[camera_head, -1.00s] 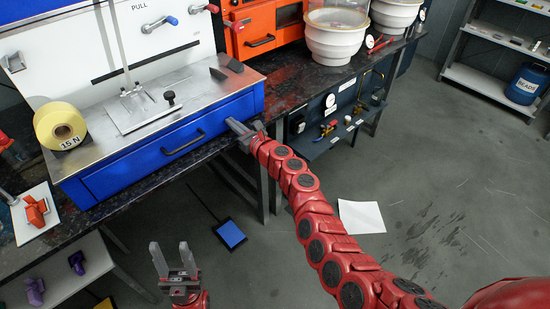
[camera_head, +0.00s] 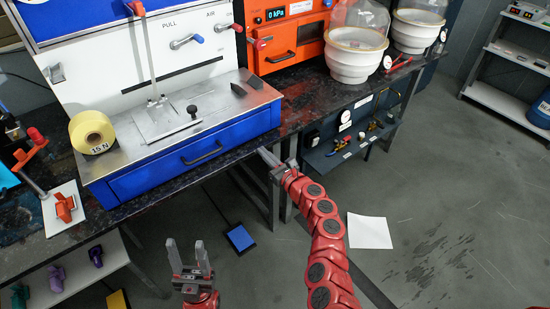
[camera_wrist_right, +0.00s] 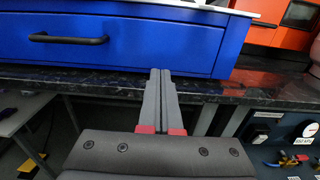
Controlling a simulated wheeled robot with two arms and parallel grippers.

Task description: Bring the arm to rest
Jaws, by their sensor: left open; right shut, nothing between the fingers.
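My right arm (camera_head: 325,230) reaches in from the lower right. Its gripper (camera_head: 268,158) is shut and empty, close to the bench's front edge, to the right of the blue drawer (camera_head: 160,165). In the right wrist view the shut fingers (camera_wrist_right: 160,75) point at the bench edge (camera_wrist_right: 215,90) just below the drawer front; whether they touch it I cannot tell. My left gripper (camera_head: 188,258) is open and empty, pointing up in front of the bench at the bottom of the head view.
A yellow 15 N roll (camera_head: 91,132) sits on the blue machine's metal top (camera_head: 222,107). An orange oven (camera_head: 290,35) and white vessels (camera_head: 355,60) stand to the right. A dark gauge panel (camera_head: 340,140) hangs under the bench. Open floor (camera_head: 450,200) lies at right, with a white sheet (camera_head: 369,231).

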